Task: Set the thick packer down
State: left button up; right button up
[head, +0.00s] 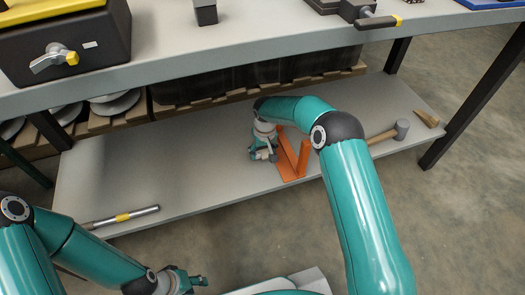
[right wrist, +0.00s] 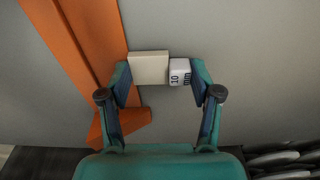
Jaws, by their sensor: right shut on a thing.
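The thick packer (right wrist: 149,68) is a cream block with a white end marked "10 mm" in the right wrist view. It sits between the fingertips of my right gripper (right wrist: 160,82), which is shut on it. In the head view my right gripper (head: 262,154) is low over the grey lower shelf (head: 205,160), just left of an orange angled frame (head: 292,160). The packer cannot be made out there, and I cannot tell whether it touches the shelf. My left gripper (head: 188,281) is at the bottom edge, in front of the shelf; its fingers are too unclear to judge.
On the lower shelf, a mallet (head: 390,132) and a small wooden wedge (head: 426,118) lie right; a metal bar with a yellow band (head: 123,217) lies front left. The upper bench top (head: 260,40) overhangs the shelf.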

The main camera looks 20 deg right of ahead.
jog(key=o, duration=1.3)
jog(key=shift+c, duration=0.2)
jog(key=shift+r, duration=0.15)
jog(key=r+p, duration=0.1)
jog(key=r, duration=0.1)
jog(key=r+p, duration=0.1)
jog(key=r, duration=0.2)
jog(key=r+p, duration=0.2)
jog(key=r, duration=0.1)
jog(key=shift+s, duration=0.4)
jog(key=shift+r, duration=0.25)
